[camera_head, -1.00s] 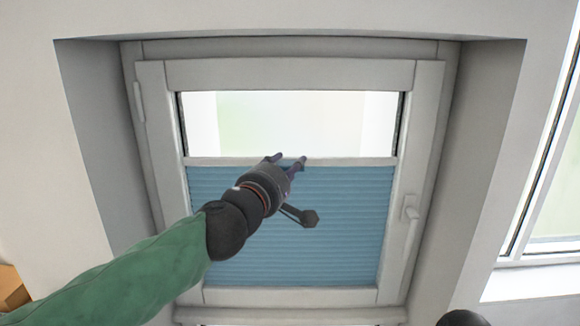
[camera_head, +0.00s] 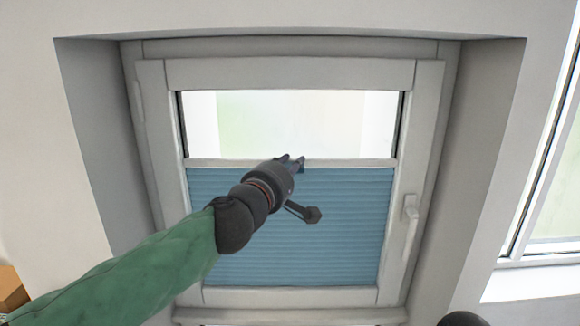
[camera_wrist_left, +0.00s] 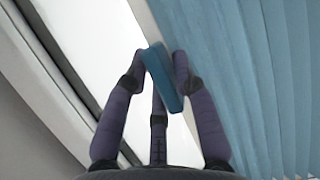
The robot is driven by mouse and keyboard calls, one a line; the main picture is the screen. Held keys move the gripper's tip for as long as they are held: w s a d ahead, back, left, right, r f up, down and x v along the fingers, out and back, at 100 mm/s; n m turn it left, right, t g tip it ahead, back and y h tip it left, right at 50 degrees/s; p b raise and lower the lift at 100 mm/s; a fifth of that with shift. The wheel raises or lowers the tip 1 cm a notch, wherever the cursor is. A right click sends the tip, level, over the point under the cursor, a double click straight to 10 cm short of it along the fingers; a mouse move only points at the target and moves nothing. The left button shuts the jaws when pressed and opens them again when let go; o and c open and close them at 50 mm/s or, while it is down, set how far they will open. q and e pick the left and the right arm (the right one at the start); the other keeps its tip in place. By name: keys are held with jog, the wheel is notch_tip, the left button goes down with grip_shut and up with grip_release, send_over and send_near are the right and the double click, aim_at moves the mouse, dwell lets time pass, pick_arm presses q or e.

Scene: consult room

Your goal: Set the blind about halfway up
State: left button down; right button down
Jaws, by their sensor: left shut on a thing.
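The blue pleated blind (camera_head: 335,220) covers the lower part of the window, roughly two thirds of the glass. Its pale top rail (camera_head: 355,162) runs level across the pane, with bare glass above. My left gripper (camera_head: 291,162) is at the middle of this rail. In the left wrist view the fingers of my left gripper (camera_wrist_left: 160,72) are shut on a small blue tab (camera_wrist_left: 164,82), the blind's handle. The blind's pleats also show there on the right (camera_wrist_left: 265,80). In the head view the fingers mostly hide the tab. My right gripper does not show.
The white window frame (camera_head: 290,73) sits in a deep recess with side walls. The window handle (camera_head: 411,225) is on the right of the frame. Another window (camera_head: 553,190) is at the far right. A brown object (camera_head: 10,288) shows at the lower left edge.

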pick_arm(q)
notch_tip(320, 180, down, 13)
jog(key=b, duration=1.1)
jog(key=c, duration=1.1)
grip_release()
jog(key=shift+s+r, duration=0.1)
jog(key=v, duration=1.1)
jog(key=shift+s+a, duration=0.15)
jog(key=shift+s, duration=0.2)
